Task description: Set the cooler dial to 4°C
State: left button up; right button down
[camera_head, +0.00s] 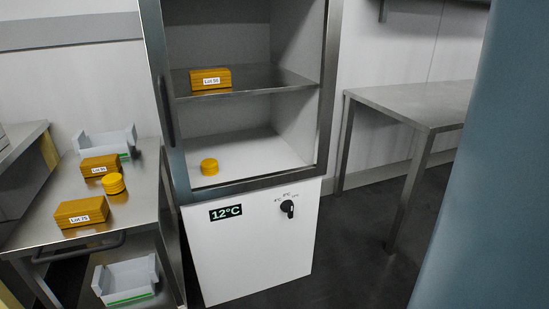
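The cooler (246,262) stands in the middle of the view, with an open-fronted upper cabinet and a white lower panel. A black dial (288,208) sits on the right part of that panel. Small temperature marks are printed around the dial's upper side; they are too small to read surely. Neither gripper shows in the view, and nothing visible touches the dial.
Inside the cooler, a Lot-labelled cheese block (211,80) lies on the shelf and a round yellow cheese (209,167) below. A metal cart (40,221) with cheeses and white moulds stands left. A steel table (421,101) stands right. A large blue-grey surface (480,200) blocks the right edge.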

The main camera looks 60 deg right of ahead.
aim_at(287, 206)
jog(key=z, duration=1.95)
